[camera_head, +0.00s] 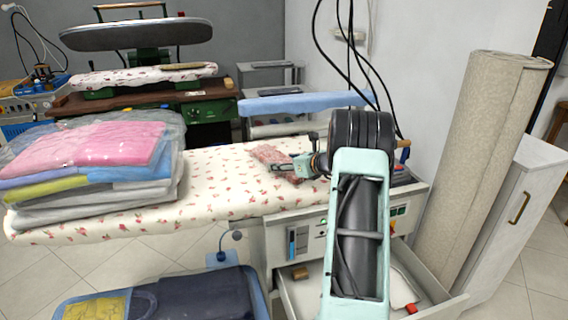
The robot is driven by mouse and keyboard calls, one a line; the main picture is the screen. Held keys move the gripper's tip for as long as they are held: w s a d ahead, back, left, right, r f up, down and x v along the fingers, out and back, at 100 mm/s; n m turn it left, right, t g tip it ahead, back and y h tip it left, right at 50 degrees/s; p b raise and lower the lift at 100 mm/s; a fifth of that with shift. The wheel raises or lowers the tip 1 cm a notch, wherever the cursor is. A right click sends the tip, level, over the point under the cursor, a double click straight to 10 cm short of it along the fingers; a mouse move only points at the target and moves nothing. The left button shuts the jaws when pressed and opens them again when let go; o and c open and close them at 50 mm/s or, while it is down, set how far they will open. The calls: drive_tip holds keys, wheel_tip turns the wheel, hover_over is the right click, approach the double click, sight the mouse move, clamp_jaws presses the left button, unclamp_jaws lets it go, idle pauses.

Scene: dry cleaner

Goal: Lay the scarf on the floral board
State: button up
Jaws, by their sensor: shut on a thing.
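The floral board (215,190) is a long white ironing surface with small red flowers across the middle of the camera_head view. The scarf (268,153) is a small crumpled, reddish patterned cloth over the board's right part. My gripper (283,168) reaches in from the right at the scarf and is shut on it. Part of the scarf shows behind and below the fingers. I cannot tell how much of it rests on the board. My arm hides the board's right end.
A stack of bagged folded laundry (95,165) covers the board's left part. A blue padded board (300,102) stands behind. A rolled beige carpet (495,160) leans at the right by a white cabinet (520,215). A blue bin of clothes (165,300) stands in front. The board's middle is clear.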

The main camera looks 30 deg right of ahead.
drive_tip(key=shift+f, duration=0.15)
drive_tip(key=o, duration=1.2)
drive_tip(key=shift+r, duration=0.25)
drive_tip(key=v, duration=1.2)
drive_tip(key=shift+f, duration=0.1)
